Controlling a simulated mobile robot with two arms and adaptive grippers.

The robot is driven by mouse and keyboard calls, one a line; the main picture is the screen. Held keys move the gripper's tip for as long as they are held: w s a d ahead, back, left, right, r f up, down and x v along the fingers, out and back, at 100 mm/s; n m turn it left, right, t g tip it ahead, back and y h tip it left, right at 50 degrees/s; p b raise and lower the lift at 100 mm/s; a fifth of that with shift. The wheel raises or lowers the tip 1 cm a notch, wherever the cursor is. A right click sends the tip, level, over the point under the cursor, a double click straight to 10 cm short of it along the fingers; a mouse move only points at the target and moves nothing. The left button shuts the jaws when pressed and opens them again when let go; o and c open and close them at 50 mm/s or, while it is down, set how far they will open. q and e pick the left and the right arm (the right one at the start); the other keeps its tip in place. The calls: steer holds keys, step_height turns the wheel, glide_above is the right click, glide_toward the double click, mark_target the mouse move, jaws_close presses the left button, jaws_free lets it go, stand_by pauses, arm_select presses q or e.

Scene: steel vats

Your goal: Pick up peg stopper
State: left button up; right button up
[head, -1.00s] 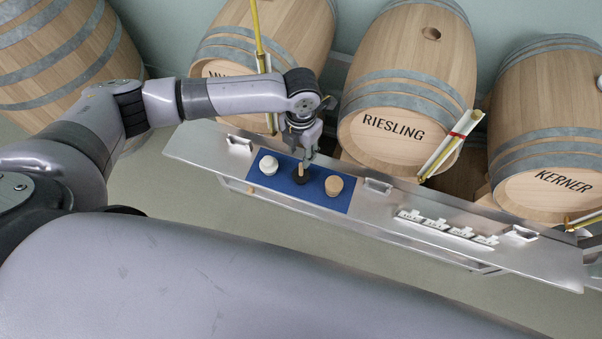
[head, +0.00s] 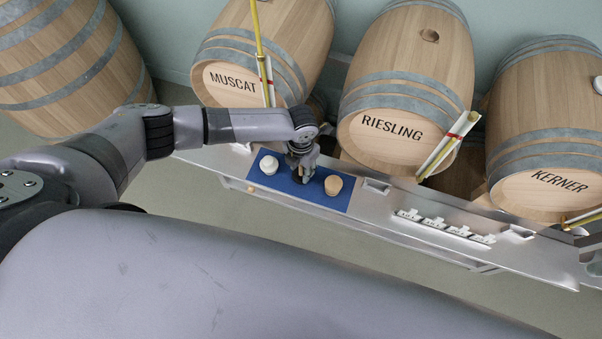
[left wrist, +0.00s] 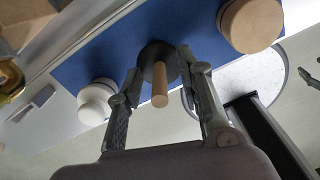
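The peg stopper, a dark round base with a wooden peg, shows in the left wrist view (left wrist: 160,84), standing on a blue mat (head: 340,201). In the head view it is hidden by my left gripper (head: 304,178), which is down at the middle of the mat. In the left wrist view my left gripper (left wrist: 160,68) is open, one finger on each side of the peg. The fingertips are close to the dark base; I cannot tell whether they touch it.
A white stopper (head: 268,165) stands left of the gripper and a cork-coloured stopper (head: 333,185) right, both on the mat. The steel shelf (head: 400,195) carries several white labelled pieces (head: 434,222). Barrels, including the Riesling barrel (head: 415,70), stand behind.

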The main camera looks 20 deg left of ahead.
arm_select(q)
steer(key=c, duration=0.7)
jaws_close()
steer(key=shift+r, duration=0.1)
